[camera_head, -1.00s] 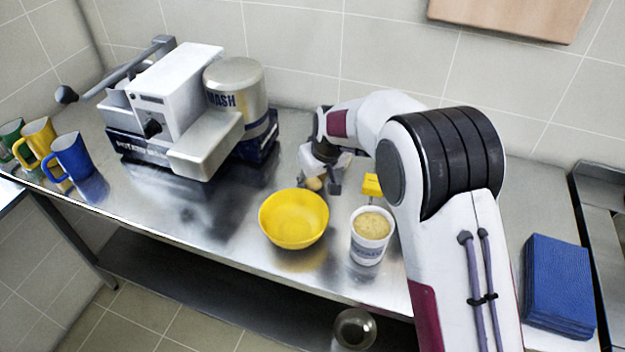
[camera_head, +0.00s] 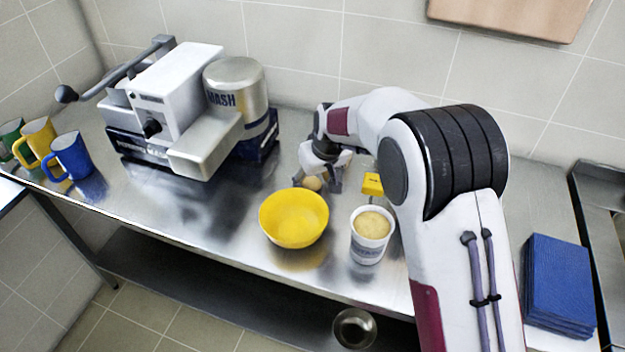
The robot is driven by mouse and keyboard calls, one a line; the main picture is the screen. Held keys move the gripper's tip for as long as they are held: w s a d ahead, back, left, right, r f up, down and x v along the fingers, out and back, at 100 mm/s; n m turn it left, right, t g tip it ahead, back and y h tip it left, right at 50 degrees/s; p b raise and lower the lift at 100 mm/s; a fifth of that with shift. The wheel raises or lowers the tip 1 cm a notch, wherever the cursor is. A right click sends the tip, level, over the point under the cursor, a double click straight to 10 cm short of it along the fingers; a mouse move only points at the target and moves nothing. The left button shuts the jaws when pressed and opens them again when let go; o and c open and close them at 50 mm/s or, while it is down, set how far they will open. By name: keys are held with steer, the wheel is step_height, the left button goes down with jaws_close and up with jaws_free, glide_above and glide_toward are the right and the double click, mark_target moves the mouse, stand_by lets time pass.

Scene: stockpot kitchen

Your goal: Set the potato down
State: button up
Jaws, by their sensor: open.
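The potato (camera_head: 312,183) is a small tan lump at the steel counter (camera_head: 215,215), just behind the yellow bowl (camera_head: 294,218). My gripper (camera_head: 322,180) is open around or right beside it, pointing down at the counter behind the bowl. One dark finger shows to the right of the potato. The potato looks low, at about counter level, but I cannot tell whether it touches a finger.
A white tub (camera_head: 370,236) with tan contents stands right of the bowl, with a yellow block (camera_head: 372,184) behind it. The masher machine (camera_head: 180,110) stands at the back left. Mugs (camera_head: 70,157) stand far left, blue cloths (camera_head: 558,284) right.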

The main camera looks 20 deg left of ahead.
steer(key=v, duration=1.1)
steer(key=shift+r, duration=0.15)
stand_by(0.4)
steer(key=s+d+r+m, duration=0.2)
steer(key=s+d+r, duration=0.2)
steer(key=d, duration=0.4)
steer(key=s+d+r+m+t+h, duration=0.1)
steer(key=s+d+r, duration=0.35)
steer(key=d, duration=0.35)
steer(key=s+d+r+m, duration=0.2)
steer(key=s+d+r, duration=0.25)
steer(key=d, duration=0.25)
steer(key=s+d+f+m+h, duration=0.1)
steer(key=s+d+m, duration=0.1)
steer(key=s+d, duration=0.4)
steer(key=s+d+f+m+t+h, duration=0.1)
steer(key=s+d+m, duration=0.1)
steer(key=s+d, duration=0.5)
steer(key=s, duration=0.5)
steer(key=shift+d+f, duration=0.2)
steer(key=shift+f, duration=0.05)
